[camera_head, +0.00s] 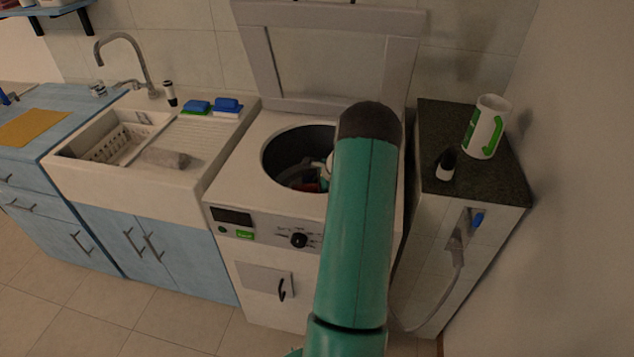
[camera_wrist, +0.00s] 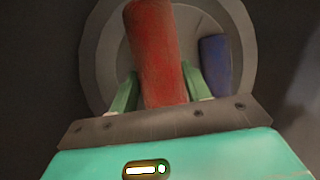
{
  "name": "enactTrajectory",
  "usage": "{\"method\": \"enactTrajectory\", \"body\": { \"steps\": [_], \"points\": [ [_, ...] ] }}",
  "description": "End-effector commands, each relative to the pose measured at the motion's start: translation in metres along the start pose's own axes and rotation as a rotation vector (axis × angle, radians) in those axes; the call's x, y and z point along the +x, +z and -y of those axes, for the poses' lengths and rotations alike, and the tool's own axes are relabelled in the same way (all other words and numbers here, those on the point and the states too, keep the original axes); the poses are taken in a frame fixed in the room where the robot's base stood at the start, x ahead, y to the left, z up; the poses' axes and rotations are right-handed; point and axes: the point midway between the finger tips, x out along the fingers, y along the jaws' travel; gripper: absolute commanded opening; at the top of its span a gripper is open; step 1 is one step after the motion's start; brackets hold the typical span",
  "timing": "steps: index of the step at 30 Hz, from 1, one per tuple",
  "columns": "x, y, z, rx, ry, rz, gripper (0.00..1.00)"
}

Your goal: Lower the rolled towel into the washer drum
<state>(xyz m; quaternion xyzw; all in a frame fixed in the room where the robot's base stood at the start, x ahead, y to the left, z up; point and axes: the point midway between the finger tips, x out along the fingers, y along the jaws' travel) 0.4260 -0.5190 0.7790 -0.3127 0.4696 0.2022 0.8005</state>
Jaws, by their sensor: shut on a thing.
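The rolled towel (camera_wrist: 152,40) is a red roll in the wrist view. My gripper (camera_wrist: 160,82) is shut on it, with one green finger on each side. The drum (camera_wrist: 95,60) shows as a round grey wall beyond the towel, and a blue roll (camera_wrist: 215,62) stands to its right inside. In the head view the white top-loading washer (camera_head: 235,180) has its lid (camera_head: 335,60) up. Its round drum opening (camera_head: 290,150) is partly covered by my teal arm. A small red patch of the towel (camera_head: 312,187) shows inside the opening; my gripper is mostly hidden there.
A sink (camera_head: 75,180) with a tap and blue sponges (camera_head: 197,106) is left of the washer. A dark-topped cabinet (camera_head: 490,185) on the right holds a white-and-green container (camera_head: 487,127) and a small black-and-white bottle (camera_head: 446,164). The raised lid bounds the space behind the opening.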

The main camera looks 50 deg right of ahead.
Motion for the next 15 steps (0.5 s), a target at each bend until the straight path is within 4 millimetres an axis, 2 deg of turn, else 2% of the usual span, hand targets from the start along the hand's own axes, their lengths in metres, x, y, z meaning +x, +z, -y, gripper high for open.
{"method": "enactTrajectory", "body": {
  "steps": [9, 15],
  "points": [
    [0.030, -0.013, -0.011, 0.001, 0.000, 0.000, 0.18],
    [0.041, -0.017, -0.015, 0.000, 0.000, 0.000, 0.18]
  ]
}}
